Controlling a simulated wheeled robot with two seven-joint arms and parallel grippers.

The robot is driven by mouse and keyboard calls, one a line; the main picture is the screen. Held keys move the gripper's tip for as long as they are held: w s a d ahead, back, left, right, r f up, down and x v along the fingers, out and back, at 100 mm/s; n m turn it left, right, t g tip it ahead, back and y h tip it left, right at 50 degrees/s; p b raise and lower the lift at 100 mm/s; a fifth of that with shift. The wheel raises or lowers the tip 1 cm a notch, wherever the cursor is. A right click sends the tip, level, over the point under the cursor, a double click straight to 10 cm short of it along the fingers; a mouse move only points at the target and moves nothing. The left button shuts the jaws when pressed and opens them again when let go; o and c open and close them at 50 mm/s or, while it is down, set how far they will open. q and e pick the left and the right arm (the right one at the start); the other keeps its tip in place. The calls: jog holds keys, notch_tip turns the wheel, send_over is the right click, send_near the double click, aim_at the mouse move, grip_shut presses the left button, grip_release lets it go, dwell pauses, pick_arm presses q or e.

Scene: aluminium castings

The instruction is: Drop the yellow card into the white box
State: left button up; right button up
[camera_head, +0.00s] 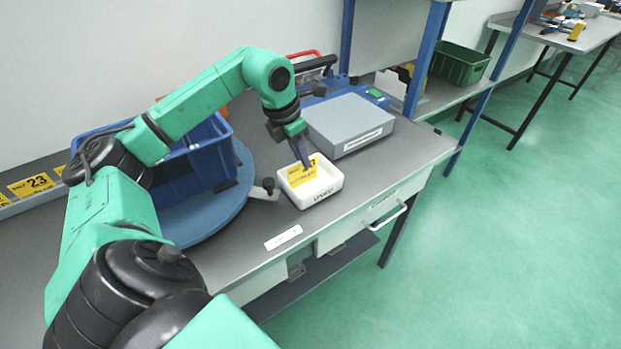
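My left gripper (306,163) points down over the box. Its dark fingers look closed together on the card's upper right part, which they partly hide. I cannot tell whether the card touches the box floor. My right gripper is not in view.
A grey flat-topped device (350,118) stands just behind the box. A blue bin (195,165) sits on a round blue turntable (205,220) to the left. A white label (283,238) lies in front. Blue shelf posts (425,60) rise at the right.

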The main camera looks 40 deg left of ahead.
pick_arm(q)
jog(key=shift+w, duration=0.1)
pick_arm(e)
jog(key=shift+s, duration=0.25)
pick_arm(q)
jog(key=shift+a+r, duration=0.1)
jog(key=shift+r, duration=0.25)
jog(key=p+v, duration=0.2)
jog(key=v, duration=1.1)
jog(key=shift+r, duration=0.4)
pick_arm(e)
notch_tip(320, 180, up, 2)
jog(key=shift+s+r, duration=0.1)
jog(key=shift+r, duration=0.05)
pick_arm(q)
jog(key=shift+f, duration=0.15)
